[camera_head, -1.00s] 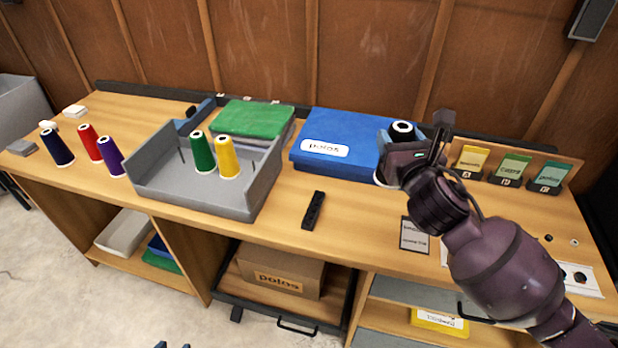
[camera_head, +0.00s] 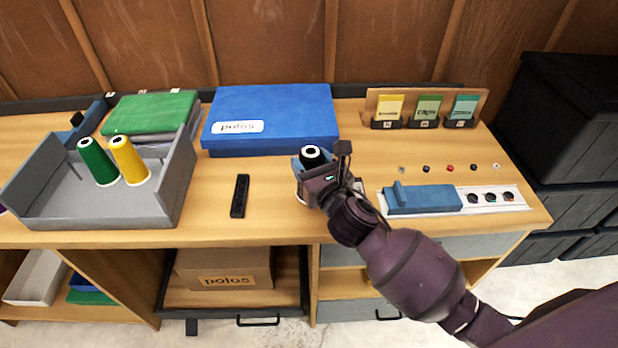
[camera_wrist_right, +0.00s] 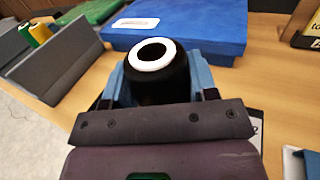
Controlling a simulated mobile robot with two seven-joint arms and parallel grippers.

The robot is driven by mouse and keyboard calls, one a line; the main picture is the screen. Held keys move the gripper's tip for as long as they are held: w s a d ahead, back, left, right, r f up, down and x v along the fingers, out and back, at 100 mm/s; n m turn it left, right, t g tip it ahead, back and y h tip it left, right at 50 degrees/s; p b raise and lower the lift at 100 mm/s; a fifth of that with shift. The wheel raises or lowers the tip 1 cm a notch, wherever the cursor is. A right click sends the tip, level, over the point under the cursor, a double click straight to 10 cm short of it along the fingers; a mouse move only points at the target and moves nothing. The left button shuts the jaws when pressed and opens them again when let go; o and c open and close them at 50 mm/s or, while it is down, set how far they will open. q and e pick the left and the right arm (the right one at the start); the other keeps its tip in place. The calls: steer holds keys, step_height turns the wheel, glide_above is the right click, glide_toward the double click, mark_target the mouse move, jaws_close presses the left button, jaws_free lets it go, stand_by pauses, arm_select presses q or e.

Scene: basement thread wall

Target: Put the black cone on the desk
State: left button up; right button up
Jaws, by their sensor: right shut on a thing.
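The black cone (camera_head: 311,153) with a white top ring is in my right gripper (camera_head: 312,170), in front of the blue box's right corner. In the right wrist view the cone (camera_wrist_right: 155,80) stands between the two blue fingers, which are shut on it. Its lower part is hidden by the gripper. The wooden desk (camera_head: 270,200) lies below; I cannot tell whether the cone touches it. My left gripper does not show.
A grey tray (camera_head: 110,212) holds a green cone (camera_head: 98,163) and a yellow cone (camera_head: 130,162). A blue box (camera_head: 275,115) lies behind the gripper. A black bar (camera_head: 240,196) lies left of it. A white strip with a blue block (camera_head: 425,199) lies right.

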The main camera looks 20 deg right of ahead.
steer(key=shift+f, duration=0.15)
step_height(320, 180, down, 4)
steer(key=shift+f+b, duration=0.1)
steer(key=shift+b, duration=0.8)
steer(key=o, duration=1)
